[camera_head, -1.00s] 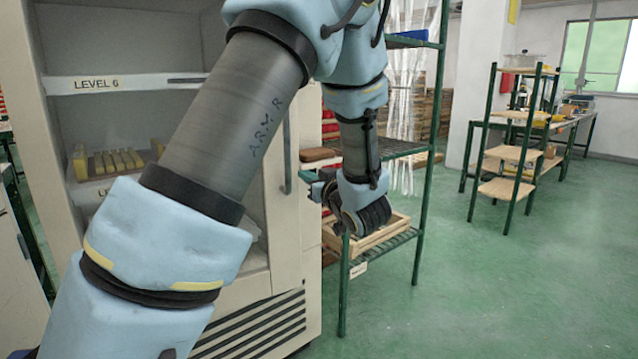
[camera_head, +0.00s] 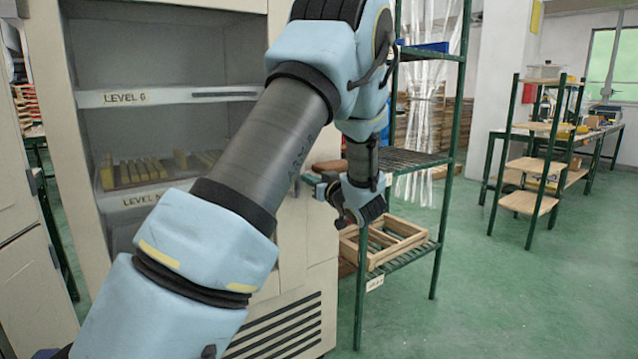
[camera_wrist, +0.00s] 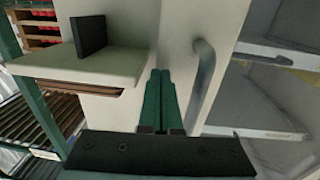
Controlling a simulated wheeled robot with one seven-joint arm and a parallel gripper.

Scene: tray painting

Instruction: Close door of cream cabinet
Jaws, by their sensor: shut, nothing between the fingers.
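The cream cabinet (camera_head: 325,255) stands at the left in the head view, with its front open on grey shelves labelled by level. My arm hides much of its right part. In the wrist view, a cream panel (camera_wrist: 179,40) with a curved grey handle (camera_wrist: 204,85) stands beside the open shelves; I take it for the door or door frame, but cannot tell which. My gripper (camera_head: 330,190) is at the cabinet's right side. Its green fingers (camera_wrist: 160,95) are together and empty in the wrist view, left of the handle; contact with the panel cannot be told.
A green rack (camera_head: 464,110) stands right of the cabinet and close behind my gripper, with a wooden crate (camera_head: 408,258) on its low shelf. A cream ledge (camera_wrist: 85,68) with a dark plate is left of my fingers in the wrist view.

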